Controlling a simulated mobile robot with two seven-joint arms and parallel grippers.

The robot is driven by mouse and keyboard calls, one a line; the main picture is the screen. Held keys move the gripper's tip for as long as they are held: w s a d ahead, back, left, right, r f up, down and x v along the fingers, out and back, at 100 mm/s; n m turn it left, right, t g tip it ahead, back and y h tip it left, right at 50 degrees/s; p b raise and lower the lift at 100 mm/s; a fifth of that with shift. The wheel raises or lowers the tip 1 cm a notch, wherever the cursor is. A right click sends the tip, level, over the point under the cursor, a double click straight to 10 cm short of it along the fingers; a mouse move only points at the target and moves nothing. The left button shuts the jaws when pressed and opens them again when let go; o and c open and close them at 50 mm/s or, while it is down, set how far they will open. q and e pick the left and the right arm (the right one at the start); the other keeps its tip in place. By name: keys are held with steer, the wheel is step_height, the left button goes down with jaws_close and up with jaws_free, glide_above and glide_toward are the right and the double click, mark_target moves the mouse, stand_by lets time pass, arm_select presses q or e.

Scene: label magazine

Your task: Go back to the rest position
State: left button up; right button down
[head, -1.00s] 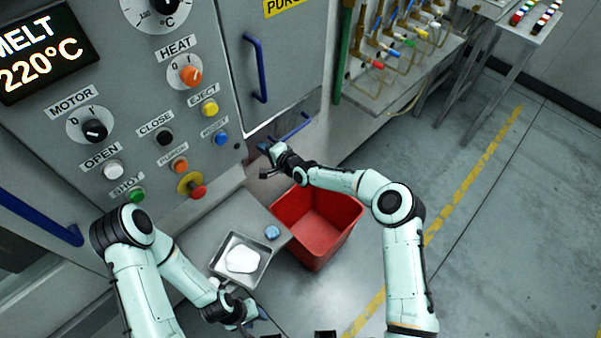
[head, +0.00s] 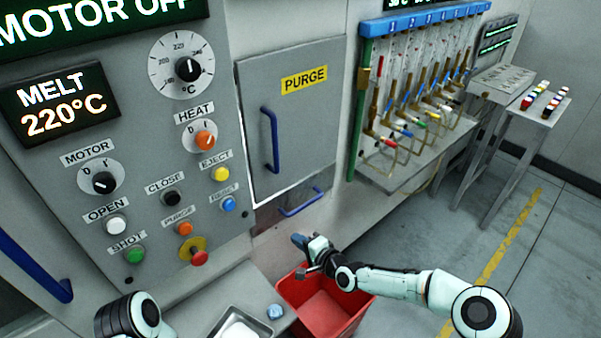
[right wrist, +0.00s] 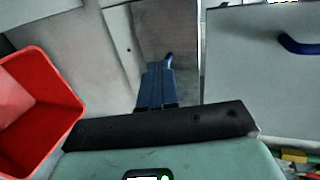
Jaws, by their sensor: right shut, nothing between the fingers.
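My right gripper (head: 299,241) is shut and empty. It hangs above the back edge of the red bin, in front of the machine's lower wall. In the right wrist view its blue fingers (right wrist: 156,86) are together, with the bin to their left. My left arm shows only as a forearm joint at the bottom left of the head view; its gripper is out of the picture.
A red bin (head: 322,308) stands below my right gripper. A metal tray (head: 222,318) and a small blue lump (head: 275,312) lie on the ledge. The purge door (head: 300,140) with its blue handle is closed.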

steer(key=s+d+f+n+g+h, duration=0.2)
steer(key=s+d+f+g, duration=0.1)
steer(key=s+f, duration=0.75)
steer(key=s+d+f+n+g+h, duration=0.1)
steer(key=s+d+f+g, duration=0.15)
steer(key=s+f, duration=0.8)
steer(key=s+d+f+n+g+h, duration=0.1)
steer(key=s+d+g, duration=0.1)
steer(key=s, duration=0.5)
steer(key=s+d+f+n+g+h, duration=0.1)
steer(key=s+d+f+g, duration=0.1)
steer(key=s, duration=0.5)
steer(key=s+d+f+g, duration=0.2)
steer(key=s+d, duration=0.1)
steer(key=s, duration=0.4)
steer(key=shift+s+d+f+n+h+p, duration=0.25)
steer(key=shift+n+h+p, duration=0.15)
